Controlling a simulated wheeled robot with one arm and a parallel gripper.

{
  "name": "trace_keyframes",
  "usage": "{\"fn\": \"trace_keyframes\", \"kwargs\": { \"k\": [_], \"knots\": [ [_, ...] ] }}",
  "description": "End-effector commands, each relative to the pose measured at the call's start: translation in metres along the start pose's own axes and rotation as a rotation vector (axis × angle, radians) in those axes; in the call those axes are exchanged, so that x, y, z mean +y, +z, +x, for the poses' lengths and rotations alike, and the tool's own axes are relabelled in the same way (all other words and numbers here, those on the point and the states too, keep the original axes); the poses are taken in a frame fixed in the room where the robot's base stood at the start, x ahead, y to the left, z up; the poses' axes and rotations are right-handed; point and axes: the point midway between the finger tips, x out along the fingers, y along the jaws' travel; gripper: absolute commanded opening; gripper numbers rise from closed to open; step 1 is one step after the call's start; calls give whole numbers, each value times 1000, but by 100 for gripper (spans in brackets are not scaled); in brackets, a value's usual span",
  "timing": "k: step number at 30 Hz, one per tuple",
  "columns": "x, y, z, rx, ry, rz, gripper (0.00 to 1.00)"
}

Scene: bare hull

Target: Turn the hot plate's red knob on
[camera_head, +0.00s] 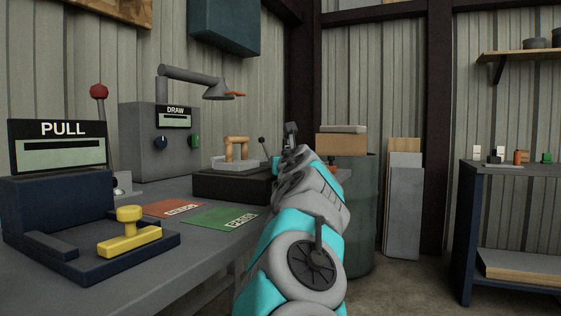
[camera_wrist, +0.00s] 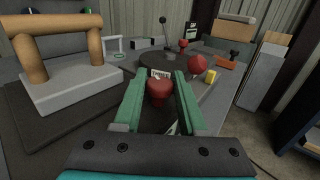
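A red knob (camera_wrist: 159,90) shows in the wrist view at the front of a dark surface, just below a small white label (camera_wrist: 160,73). I take this dark surface with a round dark plate (camera_wrist: 150,60) behind the label for the hot plate. My gripper (camera_wrist: 160,82) has its two green fingers apart, one on each side of the red knob, with a gap visible at both sides. I cannot tell whether they touch it.
A wooden handle (camera_wrist: 68,25) on a grey block stands close at left in the wrist view. Another red knob (camera_wrist: 198,65), a yellow block (camera_wrist: 210,76) and a black-tipped lever (camera_wrist: 163,20) lie beyond. A barrel (camera_head: 357,220) stands past the bench end.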

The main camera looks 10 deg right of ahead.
Motion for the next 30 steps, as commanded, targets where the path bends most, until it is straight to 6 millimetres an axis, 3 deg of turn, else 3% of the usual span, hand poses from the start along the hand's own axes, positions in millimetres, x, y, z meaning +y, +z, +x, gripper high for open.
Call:
{"fn": "trace_keyframes", "kwargs": {
  "k": [7, 17, 30],
  "knots": [
    [0, 0, 0, 0, 0, 0, 67],
    [0, -1, -4, 0, -1, -1, 67],
    [0, 0, -57, -2, -2, -2, 67]
  ]
}}
